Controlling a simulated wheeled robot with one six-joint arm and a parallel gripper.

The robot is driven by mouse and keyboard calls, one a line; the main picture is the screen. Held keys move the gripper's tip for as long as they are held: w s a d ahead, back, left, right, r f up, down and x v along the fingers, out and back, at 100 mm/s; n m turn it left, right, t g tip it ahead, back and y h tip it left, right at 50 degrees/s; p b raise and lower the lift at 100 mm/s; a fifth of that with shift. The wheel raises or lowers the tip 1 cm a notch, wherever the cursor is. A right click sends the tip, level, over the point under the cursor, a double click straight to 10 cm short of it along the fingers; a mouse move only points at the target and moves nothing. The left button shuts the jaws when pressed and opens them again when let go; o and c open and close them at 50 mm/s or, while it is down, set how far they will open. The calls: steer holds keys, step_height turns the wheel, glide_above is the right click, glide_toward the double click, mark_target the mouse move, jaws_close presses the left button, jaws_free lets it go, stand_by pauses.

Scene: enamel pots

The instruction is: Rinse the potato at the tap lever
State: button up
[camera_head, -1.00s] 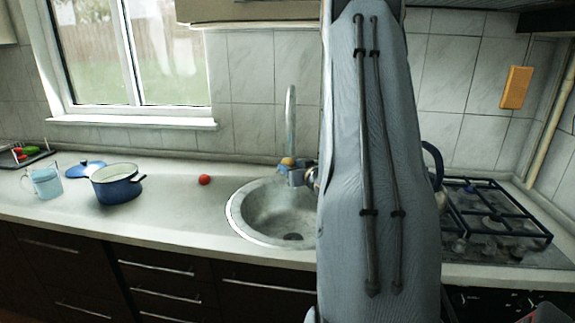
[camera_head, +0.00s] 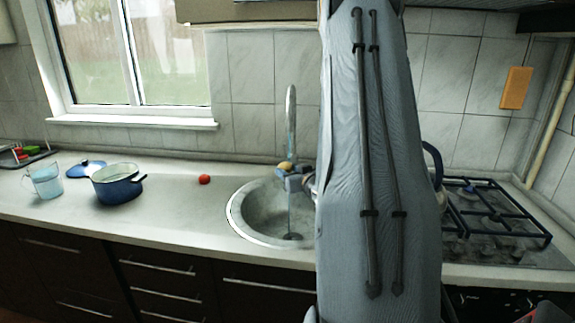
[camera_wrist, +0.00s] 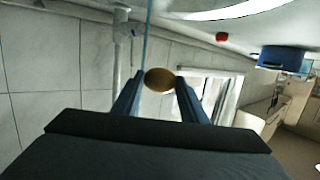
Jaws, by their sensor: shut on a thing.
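The potato (camera_head: 285,166) is a small yellow-brown lump held over the sink basin, in front of the tap. It shows as a brown oval in the wrist view (camera_wrist: 159,79). My gripper (camera_head: 288,173) is shut on it, with one blue finger on each side. The tall metal tap (camera_head: 291,115) rises behind the sink (camera_head: 236,226). A thin water stream (camera_head: 289,218) runs below the potato into the basin; in the wrist view it meets the potato's edge. I cannot make out the tap lever clearly. My arm hides the sink's right side.
A red tomato (camera_head: 205,179) lies left of the sink. Further left stand a blue pot (camera_head: 118,190), its blue lid (camera_head: 86,169) and a light-blue mug (camera_head: 47,182). A gas hob (camera_head: 500,222) is right of my arm, with a partly hidden kettle (camera_head: 433,160).

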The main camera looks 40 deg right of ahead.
steer(key=shift+s+a, duration=0.25)
steer(key=shift+a, duration=0.5)
steer(key=shift+s+a, duration=0.25)
steer(key=shift+a, duration=0.5)
steer(key=shift+s+a, duration=0.25)
steer(key=shift+a, duration=0.5)
steer(key=s+a+r+p, duration=0.1)
steer(key=a+r+p, duration=0.1)
steer(key=a+r, duration=0.2)
steer(key=shift+s+a+p, duration=0.25)
steer(key=shift+a+p, duration=0.1)
steer(key=shift+a, duration=0.05)
stand_by(0.5)
